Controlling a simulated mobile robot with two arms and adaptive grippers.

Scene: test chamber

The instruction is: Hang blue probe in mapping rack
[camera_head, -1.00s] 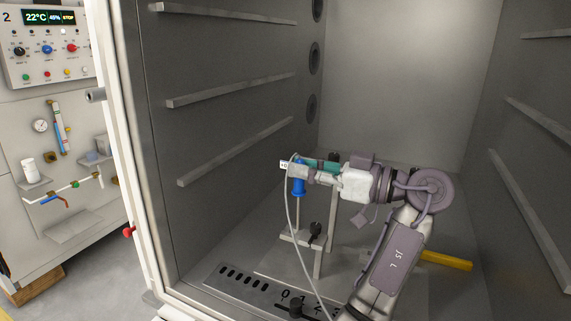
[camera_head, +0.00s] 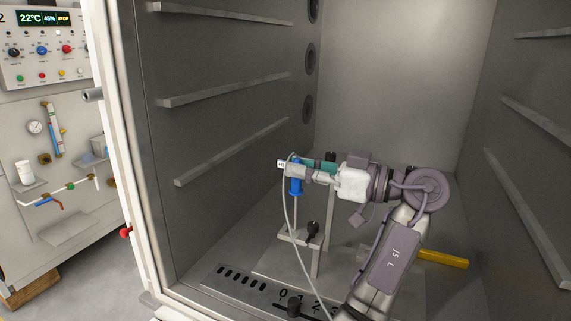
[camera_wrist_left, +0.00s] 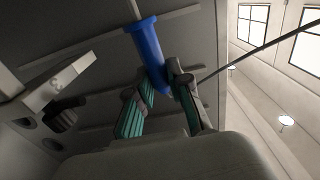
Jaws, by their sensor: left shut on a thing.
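The blue probe (camera_head: 296,178) is upright, its thin metal rod pointing down and a pale cable trailing from its top with a small white tag. My left gripper (camera_head: 303,168) is shut on its blue handle; the left wrist view shows the handle (camera_wrist_left: 145,45) between the teal-padded fingers (camera_wrist_left: 163,95). The mapping rack (camera_head: 330,215) is a grey upright stand with black knobs and a low bracket, close behind and below the probe. The rod ends near the bracket (camera_head: 300,238); I cannot tell whether they touch. My right gripper is out of view.
The chamber has shelf rails (camera_head: 230,88) on its side walls. A slotted, numbered rail (camera_head: 250,288) lies on the floor at the front. A yellow bar (camera_head: 443,259) lies at right. A control panel (camera_head: 42,45) stands outside left. The upper chamber is open space.

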